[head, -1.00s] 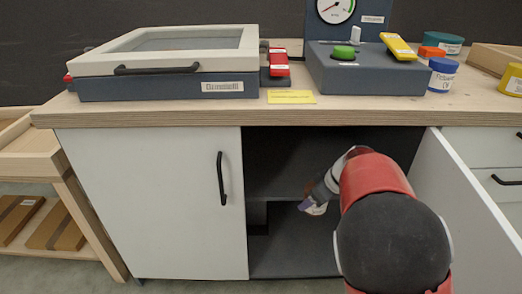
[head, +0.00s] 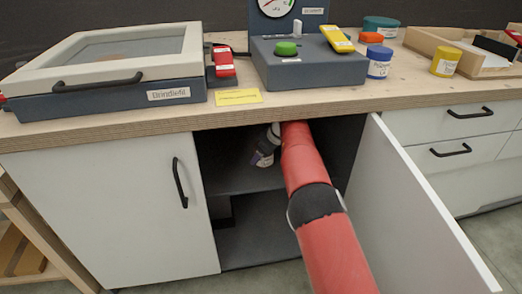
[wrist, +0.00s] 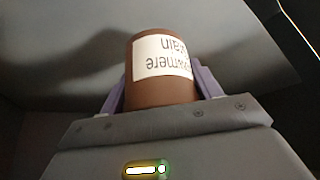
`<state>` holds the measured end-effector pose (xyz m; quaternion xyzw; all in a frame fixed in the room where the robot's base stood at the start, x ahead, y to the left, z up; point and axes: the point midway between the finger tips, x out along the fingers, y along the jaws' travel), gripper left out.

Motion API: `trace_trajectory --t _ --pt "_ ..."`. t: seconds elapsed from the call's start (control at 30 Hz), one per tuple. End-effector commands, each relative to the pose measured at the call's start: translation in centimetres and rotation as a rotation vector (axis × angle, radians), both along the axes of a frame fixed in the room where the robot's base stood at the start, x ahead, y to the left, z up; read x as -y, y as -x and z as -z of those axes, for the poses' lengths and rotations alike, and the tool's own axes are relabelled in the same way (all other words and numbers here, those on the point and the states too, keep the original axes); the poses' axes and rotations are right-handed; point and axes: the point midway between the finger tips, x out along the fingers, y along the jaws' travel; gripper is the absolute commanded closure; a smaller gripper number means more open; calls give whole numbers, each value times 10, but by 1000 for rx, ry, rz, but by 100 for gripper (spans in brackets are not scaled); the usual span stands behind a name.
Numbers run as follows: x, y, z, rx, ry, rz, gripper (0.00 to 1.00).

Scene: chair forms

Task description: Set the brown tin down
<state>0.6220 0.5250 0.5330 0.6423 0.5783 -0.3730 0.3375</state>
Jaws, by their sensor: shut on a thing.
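The brown tin (wrist: 160,94) with a white label stands out in the wrist view. It sits between the two purple fingers of my gripper, which are shut on it from both sides. The label reads upside down in that view. In the head view my gripper (head: 262,158) is inside the open cupboard, in the upper compartment above the middle shelf (head: 240,180). I cannot make out the tin in the head view. Whether the tin touches the shelf cannot be told.
The cupboard's right door (head: 420,200) stands open beside my arm; the left door (head: 110,215) is closed. The worktop (head: 200,117) lies above my arm. The visible part of the middle shelf looks bare. The lower compartment (head: 260,240) looks empty at the front.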

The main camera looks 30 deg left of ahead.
Motion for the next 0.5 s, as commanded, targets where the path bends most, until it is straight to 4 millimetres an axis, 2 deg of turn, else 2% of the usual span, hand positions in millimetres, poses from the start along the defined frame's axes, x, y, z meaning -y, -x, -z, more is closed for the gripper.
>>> trace_trajectory --t 0.03,0.43,0.5 --pt "-3 -4 -7 2 1 -1 65" --pt "-11 -14 -4 -1 -4 0 65" --pt "-12 -14 12 -4 -3 2 65"
